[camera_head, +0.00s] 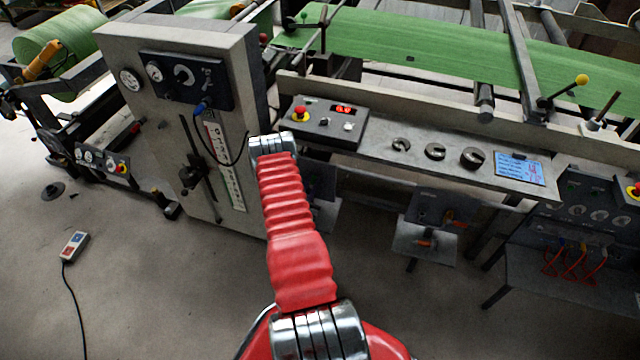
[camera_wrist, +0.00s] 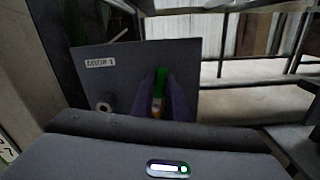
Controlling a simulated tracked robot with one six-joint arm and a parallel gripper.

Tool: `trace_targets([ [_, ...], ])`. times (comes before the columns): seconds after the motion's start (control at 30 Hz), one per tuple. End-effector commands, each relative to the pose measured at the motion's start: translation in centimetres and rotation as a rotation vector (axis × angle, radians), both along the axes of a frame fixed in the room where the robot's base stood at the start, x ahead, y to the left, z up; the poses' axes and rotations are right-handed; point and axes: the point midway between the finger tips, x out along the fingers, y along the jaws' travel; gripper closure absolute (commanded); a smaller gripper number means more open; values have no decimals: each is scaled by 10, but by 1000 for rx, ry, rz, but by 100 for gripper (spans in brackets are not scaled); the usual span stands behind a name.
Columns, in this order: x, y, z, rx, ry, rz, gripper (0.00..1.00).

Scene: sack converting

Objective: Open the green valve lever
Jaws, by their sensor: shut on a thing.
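In the wrist view, the green valve lever (camera_wrist: 161,76) stands upright in the picture, in front of a dark plate (camera_wrist: 115,62) with a small white label. A pale and a yellowish part show below the green. My gripper (camera_wrist: 160,100) has its purple fingers on either side of the lever and is shut on it. The lever's lower end and the valve body are hidden by the fingers and my gripper's housing. In the head view, my red arm reaches toward the machine, and neither my gripper nor the green lever can be seen there.
A round dark knob (camera_wrist: 103,107) sits left of the lever on the plate. In the head view, a grey control cabinet (camera_head: 187,120) stands left of my arm. A ledge with a control box (camera_head: 325,124) and a blue screen (camera_head: 520,168) runs right. Floor at left holds a pendant (camera_head: 74,245).

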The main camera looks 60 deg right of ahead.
Motion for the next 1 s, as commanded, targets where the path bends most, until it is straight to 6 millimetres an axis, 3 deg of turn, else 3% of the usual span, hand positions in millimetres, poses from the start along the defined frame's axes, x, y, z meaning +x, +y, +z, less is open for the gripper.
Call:
trace_targets([
  [0.53,10,9,-6,12,24,23,100],
  [0.57,10,9,-6,12,24,24,85],
  [0.6,10,10,-6,13,24,24,82],
  [0.8,10,8,-4,6,21,20,68],
  [1.0,10,7,-2,3,19,18,67],
])
